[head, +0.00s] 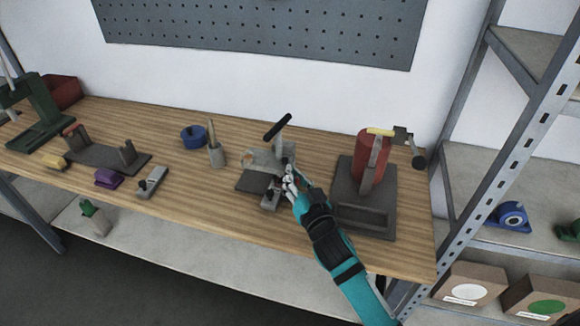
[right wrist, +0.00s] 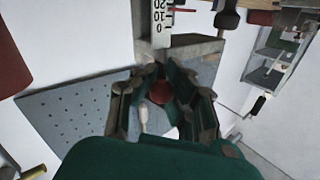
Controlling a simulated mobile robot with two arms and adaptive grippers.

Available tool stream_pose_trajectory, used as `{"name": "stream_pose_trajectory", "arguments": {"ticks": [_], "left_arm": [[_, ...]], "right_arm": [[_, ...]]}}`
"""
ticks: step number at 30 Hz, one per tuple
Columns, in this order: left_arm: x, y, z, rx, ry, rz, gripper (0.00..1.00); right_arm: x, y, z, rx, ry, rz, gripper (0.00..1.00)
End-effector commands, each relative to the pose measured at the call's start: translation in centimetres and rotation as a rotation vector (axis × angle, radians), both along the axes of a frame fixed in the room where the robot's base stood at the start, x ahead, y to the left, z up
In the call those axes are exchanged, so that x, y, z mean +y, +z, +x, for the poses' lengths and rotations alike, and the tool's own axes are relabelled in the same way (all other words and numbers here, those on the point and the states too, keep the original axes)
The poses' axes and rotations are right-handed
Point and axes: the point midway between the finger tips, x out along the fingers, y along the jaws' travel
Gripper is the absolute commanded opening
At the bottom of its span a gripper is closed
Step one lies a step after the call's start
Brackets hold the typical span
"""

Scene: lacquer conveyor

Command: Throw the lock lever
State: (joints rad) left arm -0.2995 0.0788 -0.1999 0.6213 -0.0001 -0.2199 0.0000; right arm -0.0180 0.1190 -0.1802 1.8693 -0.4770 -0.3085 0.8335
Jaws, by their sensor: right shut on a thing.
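A grey fixture (head: 270,157) with an upright post and a tilted black handle (head: 278,127) stands on the bench in the middle of the head view. My right gripper (head: 287,184) is at the fixture's near right side, covering part of it. In the right wrist view, a round red knob (right wrist: 160,92), seemingly the lock lever's end, lies between the fingers of my right gripper (right wrist: 161,78). The fingers are shut on it. The lever's shaft and exact angle are hidden by the gripper. My left gripper is not in view.
A red cylinder (head: 370,156) on a dark base (head: 348,190) stands right of my arm. A grey holder (head: 217,156), a blue round part (head: 193,137) and a small grey block (head: 153,183) lie left. Bare wood (head: 205,195) shows between. A ruler (right wrist: 160,22) shows in the wrist view.

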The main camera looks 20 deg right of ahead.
Motion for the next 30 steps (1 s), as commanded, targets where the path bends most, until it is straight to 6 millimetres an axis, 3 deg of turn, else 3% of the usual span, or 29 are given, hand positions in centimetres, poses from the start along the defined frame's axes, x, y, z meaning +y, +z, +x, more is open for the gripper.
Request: {"name": "stream_pose_trajectory", "arguments": {"ticks": [1,9,29,30], "left_arm": [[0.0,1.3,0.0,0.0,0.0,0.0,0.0],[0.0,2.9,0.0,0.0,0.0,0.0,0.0],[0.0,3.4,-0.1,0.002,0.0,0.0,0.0],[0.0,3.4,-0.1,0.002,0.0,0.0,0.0]], "right_arm": [[-0.4,0.6,0.0,0.003,0.035,-0.008,0.0],[-1.2,0.3,0.2,-0.001,0.188,-0.006,0.0],[-1.5,0.1,0.3,-0.003,0.264,0.001,0.0],[-1.5,0.1,0.3,-0.003,0.264,0.001,0.08]]}}
